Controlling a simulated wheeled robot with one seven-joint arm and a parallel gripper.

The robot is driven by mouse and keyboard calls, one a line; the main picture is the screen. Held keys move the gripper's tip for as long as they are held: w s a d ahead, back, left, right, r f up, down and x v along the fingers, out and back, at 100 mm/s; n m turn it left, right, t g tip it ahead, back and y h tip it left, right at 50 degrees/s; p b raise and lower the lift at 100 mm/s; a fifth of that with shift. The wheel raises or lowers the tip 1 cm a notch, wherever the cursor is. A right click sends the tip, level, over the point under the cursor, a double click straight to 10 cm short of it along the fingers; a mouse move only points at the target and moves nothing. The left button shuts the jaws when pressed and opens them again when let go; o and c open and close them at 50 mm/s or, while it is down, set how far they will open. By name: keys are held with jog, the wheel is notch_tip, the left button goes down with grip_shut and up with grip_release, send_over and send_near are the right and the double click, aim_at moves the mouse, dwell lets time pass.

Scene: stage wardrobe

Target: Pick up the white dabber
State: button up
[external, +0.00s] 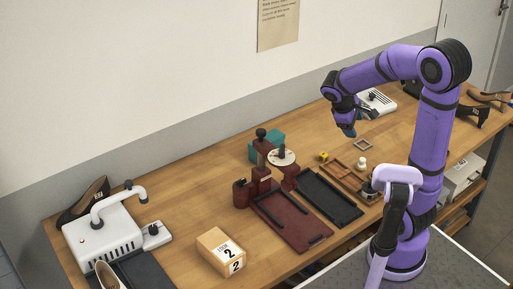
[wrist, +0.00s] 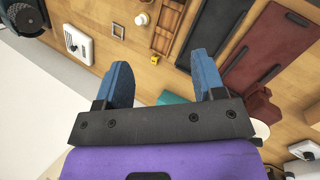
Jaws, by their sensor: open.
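A small white knob-shaped thing, which looks like the white dabber (external: 361,163), stands upright on the wooden table beside a brown wooden tray (external: 341,171). The dabber also shows near the top of the wrist view (wrist: 142,19), to the left of the tray (wrist: 170,22). My gripper (external: 348,131) is open and empty. It hangs above the table, behind and to the left of the dabber in the external view. In the wrist view the blue fingers (wrist: 162,66) are wide apart, and the dabber lies beyond them, not between them.
A black tray (external: 335,203) and a dark red tray (external: 287,222) lie to the left. A white device (wrist: 78,44) stands at left in the wrist view. Bare table surrounds the dabber's far side.

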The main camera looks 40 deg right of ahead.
jog(key=w+d+f+n+g+h, duration=0.2)
jog(key=w+d+f+n+h, duration=0.35)
jog(key=w+f, duration=0.55)
jog(key=n+h, duration=0.3)
jog(key=n, duration=0.4)
send_near(361, 166)
notch_tip(361, 166, up, 3)
jog(key=shift+w+a+r+m+y, duration=0.15)
jog(key=shift+r+m+y, duration=0.05)
jog(key=shift+m+y, duration=0.05)
jog(key=x, duration=1)
jog(key=shift+d+f, duration=0.25)
jog(key=shift+d, duration=0.05)
jog(key=shift+c, duration=0.2)
jog(key=c, duration=0.9)
